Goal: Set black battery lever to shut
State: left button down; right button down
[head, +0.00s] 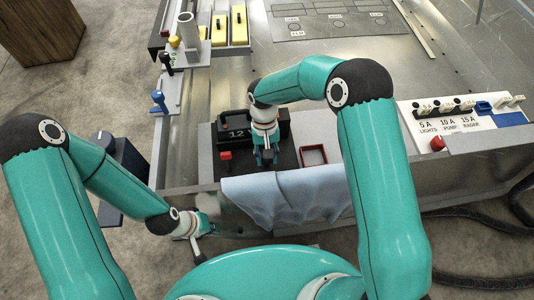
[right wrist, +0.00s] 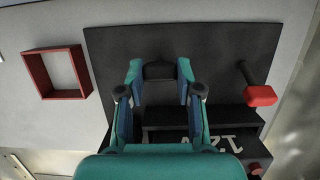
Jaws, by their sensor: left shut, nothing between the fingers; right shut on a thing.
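The black battery lever's handle (right wrist: 160,71) shows in the right wrist view as a dark block between my right gripper's fingertips. My right gripper (right wrist: 159,72) is shut on it, with a finger at each side. In the head view my right gripper (head: 266,158) points down at the black board in front of the battery (head: 241,128), which is marked 12; the gripper covers the lever there. The lever's shaft is hidden, so I cannot tell its angle. My left gripper (head: 204,224) is shut and empty, low at the left near the hull's front edge.
A red-handled lever (right wrist: 260,95) stands beside the black one. A red square frame (head: 314,155) lies right of my right gripper. A blue cloth (head: 290,197) hangs over the front edge. A blue lever (head: 158,101) is at left, a fuse panel (head: 465,122) at right.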

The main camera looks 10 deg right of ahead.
jog(key=shift+w+f+g, duration=0.15)
jog(key=shift+w+g, duration=0.6)
jog(key=shift+g, duration=0.05)
jog(key=shift+w+g, duration=0.3)
jog(key=shift+g, duration=0.2)
jog(key=c, duration=0.8)
grip_release()
jog(key=shift+d, duration=0.1)
jog(key=shift+o, duration=0.2)
jog(key=v, duration=1.2)
